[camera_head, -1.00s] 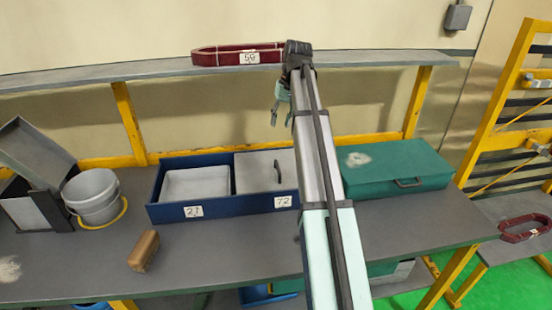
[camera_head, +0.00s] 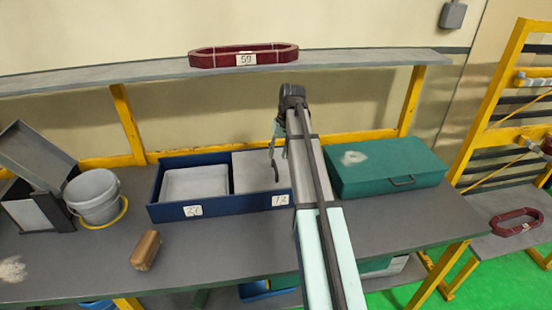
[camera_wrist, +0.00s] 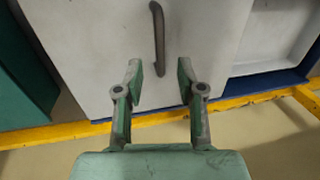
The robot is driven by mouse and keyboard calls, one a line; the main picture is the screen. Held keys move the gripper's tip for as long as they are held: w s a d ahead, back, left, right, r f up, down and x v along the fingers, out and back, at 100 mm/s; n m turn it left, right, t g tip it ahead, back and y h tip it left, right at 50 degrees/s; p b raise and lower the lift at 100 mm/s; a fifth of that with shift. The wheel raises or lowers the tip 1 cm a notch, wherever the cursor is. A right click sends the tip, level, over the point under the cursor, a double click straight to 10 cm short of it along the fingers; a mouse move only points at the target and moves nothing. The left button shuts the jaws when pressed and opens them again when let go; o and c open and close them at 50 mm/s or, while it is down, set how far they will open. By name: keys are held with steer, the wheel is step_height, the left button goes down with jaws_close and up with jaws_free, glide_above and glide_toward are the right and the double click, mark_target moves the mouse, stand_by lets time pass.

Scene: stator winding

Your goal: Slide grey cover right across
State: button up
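The grey cover (camera_head: 250,170) lies over the right compartment of the blue box (camera_head: 225,208), and its dark handle (camera_head: 274,166) is near the cover's right side. In the wrist view the cover (camera_wrist: 110,45) fills the upper middle, with the handle (camera_wrist: 158,38) running up the picture. My gripper (camera_wrist: 157,75) is open and empty. Its two fingers stand apart on either side of the handle's line, with the handle's near end just past the fingertips. In the head view my gripper (camera_head: 275,138) is over the box's back right, partly hidden by my arm.
The box's left compartment (camera_head: 195,183) is open, with a light grey inside. A green case (camera_head: 390,168) stands close on the right. A grey bucket (camera_head: 93,195) and a brown block (camera_head: 146,250) are to the left. A shelf (camera_head: 130,75) carrying a red ring (camera_head: 215,57) runs behind.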

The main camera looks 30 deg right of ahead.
mark_target(275, 165)
steer(key=shift+w+a+f+p, duration=0.1)
steer(key=shift+a+f+p, duration=0.15)
steer(key=shift+f, duration=0.8)
steer(key=shift+w+a+f+p, duration=0.1)
steer(key=shift+a+f+p, duration=0.1)
steer(key=shift+f, duration=0.8)
steer(key=shift+s, duration=0.1)
jaws_close()
